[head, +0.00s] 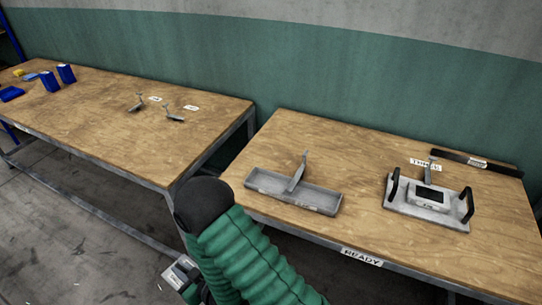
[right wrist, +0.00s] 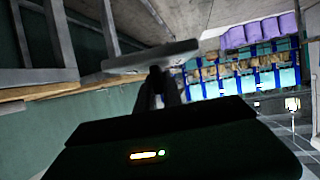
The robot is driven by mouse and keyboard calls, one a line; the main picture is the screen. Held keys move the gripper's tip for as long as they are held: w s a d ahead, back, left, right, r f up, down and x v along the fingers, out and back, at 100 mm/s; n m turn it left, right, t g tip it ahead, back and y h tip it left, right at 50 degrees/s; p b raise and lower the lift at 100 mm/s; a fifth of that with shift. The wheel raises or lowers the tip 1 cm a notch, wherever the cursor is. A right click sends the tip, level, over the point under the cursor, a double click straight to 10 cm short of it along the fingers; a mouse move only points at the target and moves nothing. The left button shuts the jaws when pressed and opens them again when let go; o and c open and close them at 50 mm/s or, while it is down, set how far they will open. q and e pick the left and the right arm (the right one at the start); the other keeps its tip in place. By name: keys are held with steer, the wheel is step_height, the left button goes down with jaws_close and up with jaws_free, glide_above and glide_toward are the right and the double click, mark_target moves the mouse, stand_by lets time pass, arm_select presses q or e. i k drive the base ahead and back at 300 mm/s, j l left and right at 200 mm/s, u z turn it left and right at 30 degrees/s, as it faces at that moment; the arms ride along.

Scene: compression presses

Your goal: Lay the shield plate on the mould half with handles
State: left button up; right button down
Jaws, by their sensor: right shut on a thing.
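The mould half with handles (head: 398,207) is a light grey plate on the right table, with a black handle at each end and a dark rectangle in its raised middle. A grey upright piece (head: 428,173) stands at its back edge. My right gripper (right wrist: 157,78) is shut on the stem of a flat grey plate (right wrist: 150,58), seen nearly edge-on in the right wrist view. I take this for the shield plate. In the head view my green right arm hides most of the hand, low and left of the right table. My left gripper is not in view.
A shallow grey tray (head: 265,182) with an upright grey piece (head: 298,172) lies left of the mould half. A black bar (head: 453,156) lies behind. The left table (head: 90,115) holds two small grey parts (head: 138,102) (head: 174,113) and blue containers (head: 66,74). A gap separates the tables.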

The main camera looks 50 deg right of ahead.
mark_target(431, 194)
steer(key=k+z, duration=0.1)
steer(key=z, duration=0.85)
steer(key=k+l+z, duration=0.1)
steer(key=z, duration=0.35)
steer(key=l+z, duration=0.1)
steer(key=z, duration=0.4)
steer(key=k+l, duration=0.05)
